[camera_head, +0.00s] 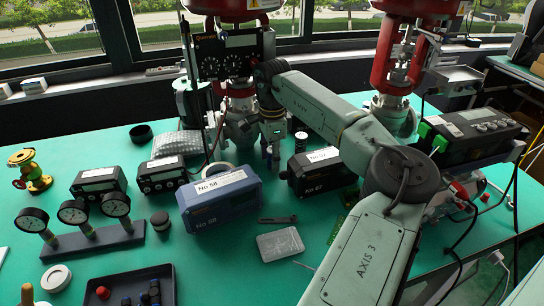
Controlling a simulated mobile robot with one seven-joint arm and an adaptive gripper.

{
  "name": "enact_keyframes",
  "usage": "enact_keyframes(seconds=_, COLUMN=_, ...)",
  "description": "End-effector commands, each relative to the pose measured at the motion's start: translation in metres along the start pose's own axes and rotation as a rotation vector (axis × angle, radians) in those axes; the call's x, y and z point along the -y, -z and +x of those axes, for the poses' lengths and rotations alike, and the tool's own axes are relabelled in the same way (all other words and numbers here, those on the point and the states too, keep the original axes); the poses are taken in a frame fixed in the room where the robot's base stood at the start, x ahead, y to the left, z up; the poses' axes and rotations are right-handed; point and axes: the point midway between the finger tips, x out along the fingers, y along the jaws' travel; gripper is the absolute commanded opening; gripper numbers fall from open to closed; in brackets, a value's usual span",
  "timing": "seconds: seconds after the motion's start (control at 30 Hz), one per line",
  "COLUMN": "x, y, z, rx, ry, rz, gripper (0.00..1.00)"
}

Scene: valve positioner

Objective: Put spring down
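My arm reaches in from the lower right, and my gripper (272,150) points down over the green table near the middle of the picture, in front of the left red valve. The gripper is small and dark here, so I cannot tell whether its fingers are open or shut, or whether they hold anything. A small dark ribbed piece (300,141), which looks like the spring, shows just right of the gripper, behind the black box marked No 67. Its lower end is hidden by that box. I cannot tell whether it touches the gripper.
The black No 67 box (318,172) and blue No 58 box (219,198) stand close in front of the gripper. Gauges (73,212), a dark tray (125,288) and a flat plate (281,244) are nearer. Bare green table (215,265) lies front centre.

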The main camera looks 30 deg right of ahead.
Motion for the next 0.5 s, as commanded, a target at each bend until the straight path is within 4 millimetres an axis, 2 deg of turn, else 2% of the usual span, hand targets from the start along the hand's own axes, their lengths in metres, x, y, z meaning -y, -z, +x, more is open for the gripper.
enact_keyframes(seconds=0.33, x=0.000, y=0.000, z=-0.001, rx=0.000, ry=0.000, rz=0.000, gripper=0.49)
enact_keyframes(seconds=0.5, x=0.001, y=0.001, z=-0.014, rx=-0.003, ry=0.001, rz=0.001, gripper=0.49)
